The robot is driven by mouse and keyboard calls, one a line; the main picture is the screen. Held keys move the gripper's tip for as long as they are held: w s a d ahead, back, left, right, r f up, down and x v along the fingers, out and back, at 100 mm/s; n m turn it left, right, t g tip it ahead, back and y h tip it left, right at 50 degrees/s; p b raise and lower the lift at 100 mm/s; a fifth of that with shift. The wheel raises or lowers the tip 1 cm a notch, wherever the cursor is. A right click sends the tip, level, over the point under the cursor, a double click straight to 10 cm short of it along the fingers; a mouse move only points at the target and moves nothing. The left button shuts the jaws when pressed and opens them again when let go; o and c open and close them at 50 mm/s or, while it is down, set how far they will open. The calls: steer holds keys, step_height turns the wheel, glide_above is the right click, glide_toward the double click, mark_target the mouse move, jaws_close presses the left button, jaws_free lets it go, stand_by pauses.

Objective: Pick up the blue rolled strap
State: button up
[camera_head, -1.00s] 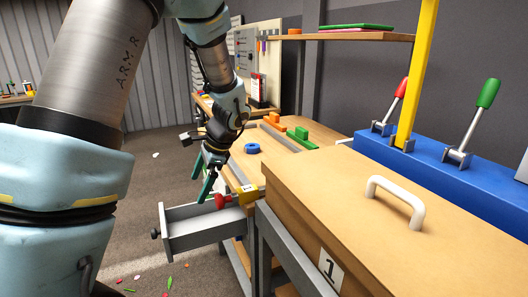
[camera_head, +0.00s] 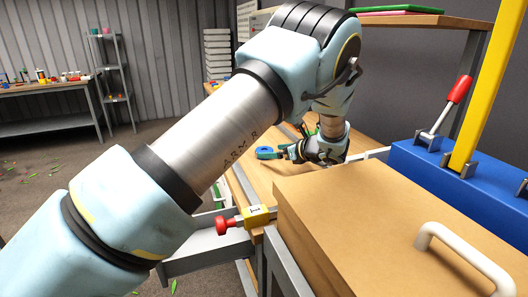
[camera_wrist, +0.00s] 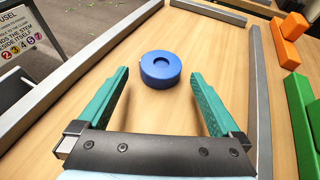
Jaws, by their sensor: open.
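The blue rolled strap (camera_wrist: 160,69) lies flat on the wooden bench top as a short ring with a dark hole in its middle. In the head view the strap (camera_head: 266,153) shows beside my gripper (camera_head: 283,153). In the wrist view my gripper (camera_wrist: 163,103) is open, with its two teal fingers apart. The strap is ahead of the fingertips and roughly centred between their lines. Nothing is held. In the head view my arm covers part of the bench around the gripper.
Orange blocks (camera_wrist: 286,38) and a green block (camera_wrist: 303,105) are at the right, beyond a grey rail (camera_wrist: 260,95). Another rail (camera_wrist: 88,62) runs along the left. A large wooden box (camera_head: 370,215) with a white handle stands in front. Bench top around the strap is clear.

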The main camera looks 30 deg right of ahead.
steer(key=shift+p+x, duration=0.55)
steer(key=shift+x, duration=1.35)
steer(key=shift+d+f, duration=0.1)
steer(key=shift+f, duration=0.05)
steer(key=shift+c, duration=0.4)
